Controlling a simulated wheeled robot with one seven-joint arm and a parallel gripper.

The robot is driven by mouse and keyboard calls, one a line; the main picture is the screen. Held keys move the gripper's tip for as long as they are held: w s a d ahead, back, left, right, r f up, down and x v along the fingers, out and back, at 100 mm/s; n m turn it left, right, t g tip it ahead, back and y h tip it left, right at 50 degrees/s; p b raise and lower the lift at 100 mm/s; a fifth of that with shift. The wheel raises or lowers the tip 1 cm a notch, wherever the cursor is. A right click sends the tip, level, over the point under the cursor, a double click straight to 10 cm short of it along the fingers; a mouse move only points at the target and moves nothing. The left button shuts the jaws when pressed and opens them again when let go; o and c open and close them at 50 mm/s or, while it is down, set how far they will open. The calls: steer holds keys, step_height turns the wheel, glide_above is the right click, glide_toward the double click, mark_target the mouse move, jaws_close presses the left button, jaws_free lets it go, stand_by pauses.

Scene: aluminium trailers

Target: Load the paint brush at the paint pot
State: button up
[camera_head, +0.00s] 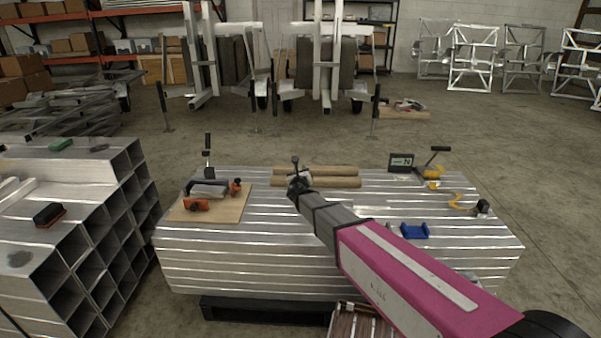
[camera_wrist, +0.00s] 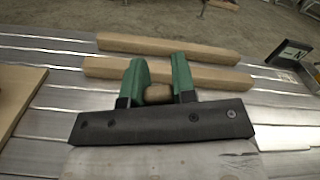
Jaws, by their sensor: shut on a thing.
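My gripper (camera_head: 298,186) is over the middle of the slatted aluminium stack, near two wooden bars. In the wrist view my gripper (camera_wrist: 159,75) has two green fingers closed on a rounded brown wooden end, which looks like the paint brush's handle (camera_wrist: 158,94). The rest of the brush is hidden by the fingers and the dark gripper body. In the head view a dark thin shape rises at the gripper, too small to tell what it is. I cannot make out a paint pot in either view.
Two wooden bars (camera_head: 330,170) lie at the stack's back. A board (camera_head: 236,208) with orange-and-grey tools is at left. A black display (camera_head: 401,162), a yellow-and-black tool (camera_head: 433,172) and a blue bracket (camera_head: 414,231) are at right. Square tubes (camera_head: 85,240) stand far left.

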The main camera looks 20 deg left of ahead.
steer(key=shift+f, duration=0.55)
stand_by(1.3)
step_height(320, 180, up, 7)
stand_by(1.0)
steer(key=shift+d+r, duration=0.1)
stand_by(0.3)
